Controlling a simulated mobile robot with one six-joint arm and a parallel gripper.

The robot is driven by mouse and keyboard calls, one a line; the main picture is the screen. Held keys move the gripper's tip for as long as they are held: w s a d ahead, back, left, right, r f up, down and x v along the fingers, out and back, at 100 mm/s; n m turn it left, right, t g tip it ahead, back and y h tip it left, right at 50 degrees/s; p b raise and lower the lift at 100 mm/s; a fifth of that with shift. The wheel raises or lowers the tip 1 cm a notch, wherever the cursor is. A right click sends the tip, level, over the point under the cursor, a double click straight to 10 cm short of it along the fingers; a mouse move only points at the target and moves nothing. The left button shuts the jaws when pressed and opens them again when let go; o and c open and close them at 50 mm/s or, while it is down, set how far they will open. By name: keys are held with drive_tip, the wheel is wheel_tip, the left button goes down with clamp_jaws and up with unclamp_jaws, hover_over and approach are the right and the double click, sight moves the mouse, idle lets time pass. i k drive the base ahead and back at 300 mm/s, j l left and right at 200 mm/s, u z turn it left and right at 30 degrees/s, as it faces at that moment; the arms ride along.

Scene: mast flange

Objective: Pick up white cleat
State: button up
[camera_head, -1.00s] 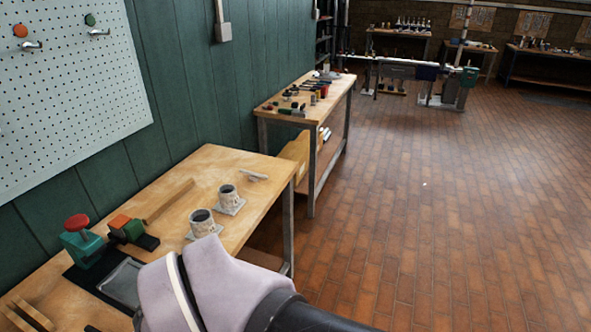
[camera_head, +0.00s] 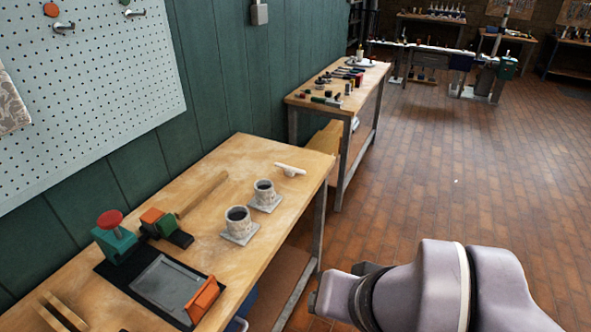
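The white cleat (camera_head: 290,169) lies on the wooden workbench (camera_head: 225,172) near its far right end, beyond two cylindrical flanged parts. It is a small white piece with a bar on top. Nothing covers it. My arm reaches in at the lower right, over the floor and off the bench's right edge. My gripper (camera_head: 318,290) shows only in part, as dark shapes at the arm's left end, well short of the cleat and apart from it. I cannot see its fingers clearly enough to tell their opening.
Two flanged cylinders (camera_head: 238,223) and (camera_head: 264,193) stand just before the cleat. A wooden bar (camera_head: 202,193), a teal clamp with red knob (camera_head: 113,235), coloured blocks (camera_head: 160,224) and a grey tray (camera_head: 165,284) sit on the bench. A pegboard (camera_head: 90,100) hangs behind. The floor at right is clear.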

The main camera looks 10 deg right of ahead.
sight(291, 171)
drive_tip(key=i+l+u, duration=0.35)
drive_tip(key=i+l, duration=0.45)
drive_tip(key=i, duration=0.2)
drive_tip(key=i+l+u, duration=0.3)
drive_tip(key=i+l, duration=0.6)
drive_tip(key=l, duration=0.2)
